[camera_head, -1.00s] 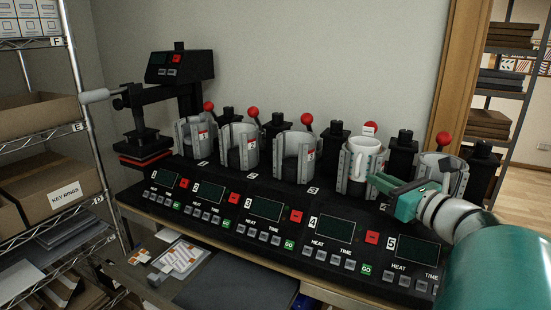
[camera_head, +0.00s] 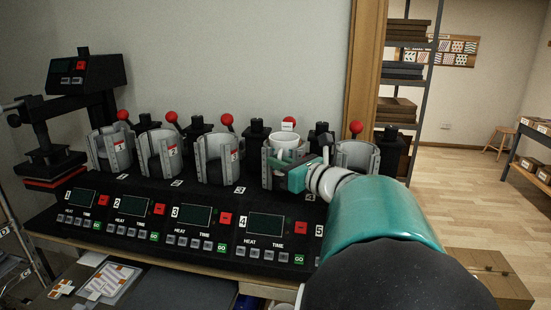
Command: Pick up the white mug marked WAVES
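A white mug (camera_head: 285,142) sits upright in the grey press cradle (camera_head: 268,166) of the fourth station. Its rim stands above the cradle, and its lower part is hidden by the cradle and my gripper. No WAVES marking can be read on it. My teal gripper (camera_head: 281,163) is right at the front of this mug, by its handle side. The fingers are dark, small and partly hidden, so I cannot tell whether they are open, shut or touching the handle.
The black mug press (camera_head: 150,215) has several grey cradles in a row with red-knobbed levers. A taller black press (camera_head: 85,75) stands at the far left. A wooden door frame (camera_head: 368,60) rises behind the right end. Cardboard boxes (camera_head: 490,270) stand at lower right; open floor lies beyond.

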